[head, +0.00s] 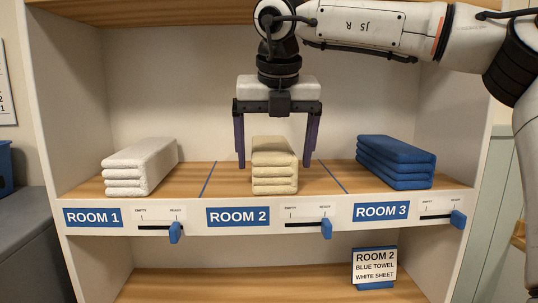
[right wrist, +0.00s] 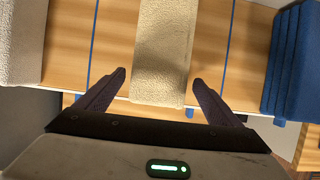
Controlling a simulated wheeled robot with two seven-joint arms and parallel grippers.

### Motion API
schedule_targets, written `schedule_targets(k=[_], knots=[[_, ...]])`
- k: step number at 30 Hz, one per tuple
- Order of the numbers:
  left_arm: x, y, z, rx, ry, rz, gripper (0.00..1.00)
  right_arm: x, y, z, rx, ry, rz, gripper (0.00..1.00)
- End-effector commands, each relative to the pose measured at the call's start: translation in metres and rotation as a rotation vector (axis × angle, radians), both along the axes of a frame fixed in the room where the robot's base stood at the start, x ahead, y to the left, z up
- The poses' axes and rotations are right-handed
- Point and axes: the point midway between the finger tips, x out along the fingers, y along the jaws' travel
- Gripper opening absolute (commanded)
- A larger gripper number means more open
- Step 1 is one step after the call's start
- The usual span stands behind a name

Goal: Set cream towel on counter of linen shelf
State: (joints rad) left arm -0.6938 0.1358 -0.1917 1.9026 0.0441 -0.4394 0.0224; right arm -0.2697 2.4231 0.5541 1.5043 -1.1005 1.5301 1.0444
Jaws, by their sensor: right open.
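The cream towel (head: 274,165) is a folded stack on the wooden shelf board in the middle bay, above the ROOM 2 label. My right gripper (head: 274,160) points down over it, open, with one dark finger on each side of the towel. In the right wrist view the cream towel (right wrist: 163,50) runs between the two spread fingertips (right wrist: 158,77), with a gap on each side. The linen shelf (head: 185,183) is a white unit with wooden boards. My left gripper is not in view.
A white towel (head: 140,166) lies in the left bay, and a blue towel (head: 396,161) in the right bay. Blue lines divide the bays. Blue sliders (head: 326,229) sit on the front edge. A card (head: 374,266) reading "ROOM 2 BLUE TOWEL WHITE SHEET" stands on the lower board (head: 220,285), otherwise clear where visible.

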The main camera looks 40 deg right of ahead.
Motion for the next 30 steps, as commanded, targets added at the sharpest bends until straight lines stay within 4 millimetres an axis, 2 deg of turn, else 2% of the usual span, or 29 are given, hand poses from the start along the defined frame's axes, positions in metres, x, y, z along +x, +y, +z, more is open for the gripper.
schedule_targets(k=[8,15,19,26,30], knots=[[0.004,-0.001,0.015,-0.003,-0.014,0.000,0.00,0.018,-0.015,0.001,0.002,0.003,-0.001,0.88],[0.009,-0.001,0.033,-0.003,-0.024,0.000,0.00,0.048,-0.041,0.001,0.001,0.003,-0.003,0.88],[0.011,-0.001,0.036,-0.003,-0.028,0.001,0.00,0.051,-0.043,-0.010,0.001,0.002,0.000,0.88],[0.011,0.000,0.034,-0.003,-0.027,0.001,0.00,0.051,-0.043,-0.012,0.000,0.000,-0.001,0.88],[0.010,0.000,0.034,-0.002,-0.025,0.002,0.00,0.051,-0.043,-0.012,0.000,0.000,0.000,0.66]])
